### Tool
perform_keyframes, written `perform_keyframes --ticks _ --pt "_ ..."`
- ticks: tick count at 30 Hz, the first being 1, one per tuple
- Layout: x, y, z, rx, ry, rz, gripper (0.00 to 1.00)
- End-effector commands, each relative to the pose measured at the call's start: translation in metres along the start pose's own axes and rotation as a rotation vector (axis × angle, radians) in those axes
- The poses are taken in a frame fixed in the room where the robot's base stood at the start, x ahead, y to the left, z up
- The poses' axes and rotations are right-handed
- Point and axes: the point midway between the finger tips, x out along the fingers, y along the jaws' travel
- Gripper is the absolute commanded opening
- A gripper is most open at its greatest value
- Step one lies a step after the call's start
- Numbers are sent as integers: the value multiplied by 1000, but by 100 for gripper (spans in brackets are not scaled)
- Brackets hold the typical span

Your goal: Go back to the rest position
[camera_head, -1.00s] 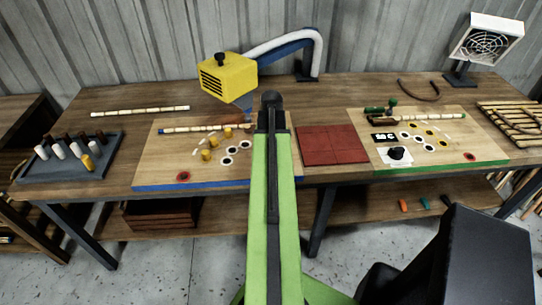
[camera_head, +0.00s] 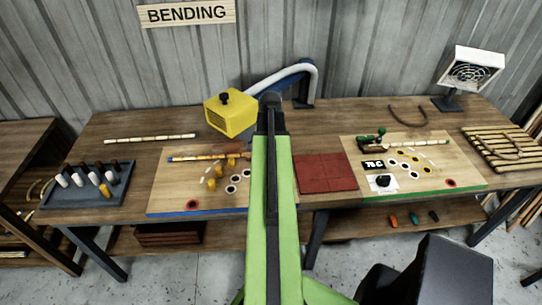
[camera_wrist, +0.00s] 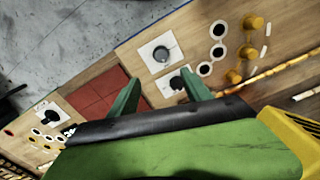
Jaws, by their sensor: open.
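My gripper (camera_wrist: 161,92) shows in the wrist view as two green fingers held apart, with nothing between them. It hangs over the bench, apart from anything I can see. In the head view my green arm stands upright in the middle and hides the gripper. The left board (camera_head: 180,207), with a blue front edge, carries a striped rattan pole (camera_head: 190,156), yellow pegs (camera_head: 211,184) and ringed holes. The right board (camera_head: 455,185), with a green edge, carries another pole, a black knob (camera_head: 382,180) and yellow and white rings.
A yellow heater box (camera_head: 230,115) on a hose stands behind the left board. A peg tray (camera_head: 118,195) is at left. A red mat (camera_head: 326,172) lies between the boards. A fan (camera_head: 470,73) and a rattan frame (camera_head: 498,146) are at right.

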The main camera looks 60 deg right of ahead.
Motion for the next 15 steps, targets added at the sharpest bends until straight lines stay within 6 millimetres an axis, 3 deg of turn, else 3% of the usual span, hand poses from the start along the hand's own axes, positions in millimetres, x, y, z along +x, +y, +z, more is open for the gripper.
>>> perform_keyframes --ticks 11,14,15 --pt "2 0 0 0 0 0 57" --pt "6 -19 4 -33 0 0 57" --pt "10 -38 9 -65 0 0 57"
